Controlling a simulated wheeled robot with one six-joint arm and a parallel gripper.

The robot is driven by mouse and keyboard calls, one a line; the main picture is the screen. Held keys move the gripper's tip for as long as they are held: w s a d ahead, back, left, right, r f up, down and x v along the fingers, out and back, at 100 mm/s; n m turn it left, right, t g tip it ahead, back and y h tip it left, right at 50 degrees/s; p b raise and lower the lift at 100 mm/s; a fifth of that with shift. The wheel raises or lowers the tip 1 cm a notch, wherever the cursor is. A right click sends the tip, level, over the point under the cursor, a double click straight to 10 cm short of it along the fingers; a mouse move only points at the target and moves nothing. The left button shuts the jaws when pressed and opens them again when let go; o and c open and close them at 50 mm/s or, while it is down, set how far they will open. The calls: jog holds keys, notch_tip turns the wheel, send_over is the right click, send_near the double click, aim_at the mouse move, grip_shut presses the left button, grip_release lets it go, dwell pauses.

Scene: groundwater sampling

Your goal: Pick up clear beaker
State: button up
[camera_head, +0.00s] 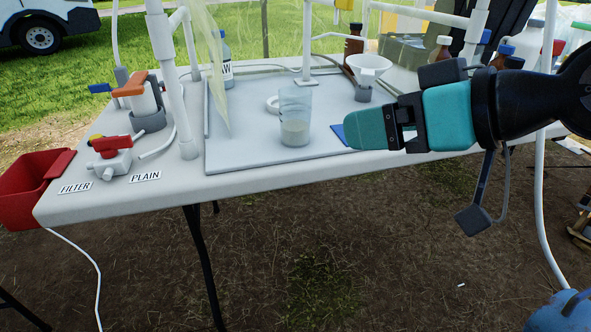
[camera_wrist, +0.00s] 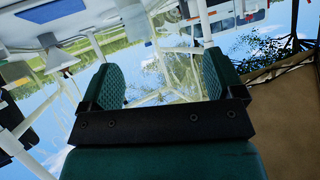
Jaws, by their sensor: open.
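The clear beaker (camera_head: 295,108) stands upright on the grey mat (camera_head: 240,156) on the white table. Its lower part holds something pale and cloudy. My gripper (camera_head: 350,130) is to the right of the beaker in the head view, apart from it, with its teal fingers pointing left. In the wrist view my gripper (camera_wrist: 165,85) shows two teal fingers spread apart with nothing between them. The wrist view appears upside down, and I cannot make out the beaker there.
A white funnel (camera_head: 370,66) and brown bottles (camera_head: 353,45) stand behind. A labelled bottle (camera_head: 224,68) and a hanging clear sheet (camera_head: 214,70) are left of the beaker. White frame posts (camera_head: 172,85) rise from the table. A red bin (camera_head: 30,188) hangs at the left end.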

notch_tip(320, 180, down, 9)
jog(key=w+t+y+b, duration=0.1)
jog(key=w+t+b, duration=0.25)
jog(key=b, duration=0.75)
jog(key=t+p, duration=0.2)
jog(key=p, duration=0.6)
send_near(305, 121)
jog(key=shift+y, duration=0.5)
jog(key=p+x, duration=0.1)
jog(key=x, duration=0.2)
jog(key=f+p+x, duration=0.1)
jog(key=x, duration=0.2)
jog(key=shift+s+a+f+p, duration=0.1)
jog(key=shift+p, duration=0.3)
jog(key=p+x, duration=0.4)
jog(key=p, duration=0.1)
jog(key=shift+w+r, duration=0.35)
jog(key=shift+r, duration=0.05)
jog(key=shift+w+a+f, duration=0.1)
jog(key=shift+w+f, duration=0.1)
jog(key=shift+w, duration=0.1)
jog(key=c, duration=1.1)
